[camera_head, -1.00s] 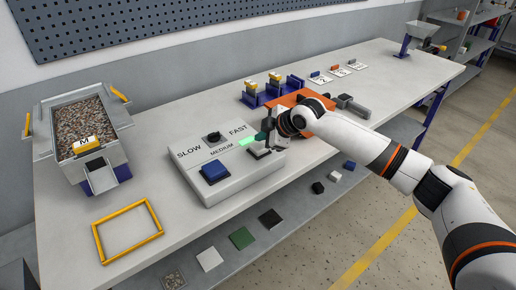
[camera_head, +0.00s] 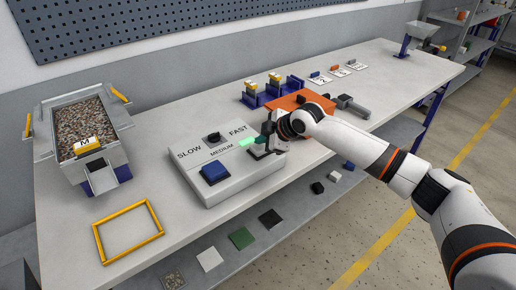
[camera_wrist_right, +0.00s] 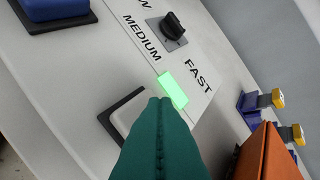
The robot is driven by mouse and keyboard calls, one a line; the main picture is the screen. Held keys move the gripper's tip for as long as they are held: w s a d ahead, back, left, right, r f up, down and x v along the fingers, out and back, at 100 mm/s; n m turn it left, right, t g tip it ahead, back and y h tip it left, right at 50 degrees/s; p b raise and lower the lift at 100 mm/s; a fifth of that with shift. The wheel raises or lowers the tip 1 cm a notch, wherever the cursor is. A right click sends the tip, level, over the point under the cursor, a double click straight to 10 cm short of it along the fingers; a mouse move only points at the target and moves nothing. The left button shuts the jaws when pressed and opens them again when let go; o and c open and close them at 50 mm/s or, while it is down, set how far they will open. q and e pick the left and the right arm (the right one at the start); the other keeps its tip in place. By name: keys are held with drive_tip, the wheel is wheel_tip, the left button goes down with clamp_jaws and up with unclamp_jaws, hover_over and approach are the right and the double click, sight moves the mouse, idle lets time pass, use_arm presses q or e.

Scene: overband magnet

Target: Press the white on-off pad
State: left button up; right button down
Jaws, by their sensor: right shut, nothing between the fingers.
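The white on-off pad (camera_wrist_right: 126,114) sits in a dark frame on the sloping grey control box (camera_head: 190,178). In the wrist view it is partly hidden behind my right gripper (camera_wrist_right: 160,102). In the head view the right gripper (camera_head: 268,141) hangs over the right part of the box, close to the pad and the lit green lamp (camera_head: 249,141). Its teal fingers are shut with nothing between them. I cannot tell whether the tips touch the pad. My left gripper is not in view.
On the same box are a blue pad (camera_head: 215,172) and a black speed knob (camera_head: 213,137). An orange block (camera_head: 312,122) stands right of the box, near the right hand. A gravel-filled hopper (camera_head: 82,125) and a yellow frame (camera_head: 128,232) lie to the left.

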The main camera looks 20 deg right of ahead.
sight(262, 148)
drive_tip(key=shift+f, duration=0.75)
idle(0.8)
drive_tip(key=shift+r+p, duration=1)
drive_tip(key=shift+r, duration=0.2)
wheel_tip(262, 148, up, 6)
drive_tip(key=p, duration=0.5)
drive_tip(key=shift+p, duration=0.3)
